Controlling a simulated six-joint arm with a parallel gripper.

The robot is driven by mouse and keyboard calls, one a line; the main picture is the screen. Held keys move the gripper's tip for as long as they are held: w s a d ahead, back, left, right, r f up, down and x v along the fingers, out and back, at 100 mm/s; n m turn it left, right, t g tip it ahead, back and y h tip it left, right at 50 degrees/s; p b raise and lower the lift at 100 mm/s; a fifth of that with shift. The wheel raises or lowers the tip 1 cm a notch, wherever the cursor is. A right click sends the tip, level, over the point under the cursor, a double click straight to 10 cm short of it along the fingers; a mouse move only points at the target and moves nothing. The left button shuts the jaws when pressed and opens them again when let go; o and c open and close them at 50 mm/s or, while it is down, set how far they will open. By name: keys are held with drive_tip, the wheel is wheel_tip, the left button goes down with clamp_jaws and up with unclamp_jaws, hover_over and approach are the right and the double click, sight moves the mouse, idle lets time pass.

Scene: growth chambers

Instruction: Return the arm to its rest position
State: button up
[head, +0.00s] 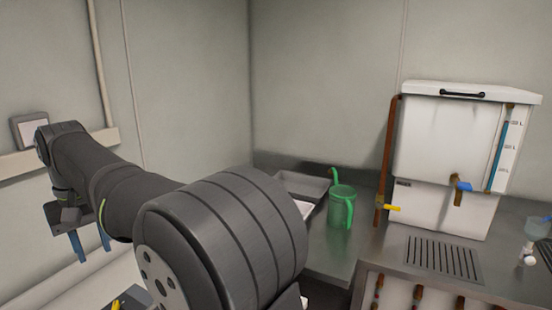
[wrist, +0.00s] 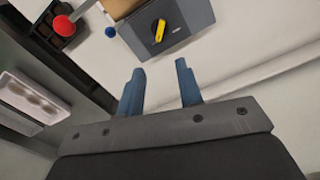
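My gripper (head: 92,244) hangs at the left of the head view, its two blue fingers pointing down. My dark grey arm reaches across the left and middle of that view. In the wrist view my gripper (wrist: 161,86) shows both blue fingers spread apart with nothing between them. It is open and empty, and neither finger visibly touches anything.
A grey box with a yellow knob (wrist: 160,31), a red ball-shaped knob (wrist: 63,26) and a pale tray (wrist: 32,98) show in the wrist view. A green jug (head: 341,207) and a white tank (head: 447,145) stand on the steel counter (head: 395,262) at right.

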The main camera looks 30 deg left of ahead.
sight(114, 309)
wheel_tip(114, 309, down, 15)
drive_tip(key=n, duration=0.2)
drive_tip(key=shift+a+n, duration=0.1)
drive_tip(key=shift+n, duration=0.2)
idle(0.3)
wheel_tip(114, 309, up, 15)
drive_tip(key=m, duration=0.8)
wheel_tip(114, 309, down, 17)
drive_tip(key=shift+s+r, duration=0.1)
drive_tip(key=shift+r, duration=0.05)
drive_tip(key=shift+c, duration=0.2)
clamp_jaws()
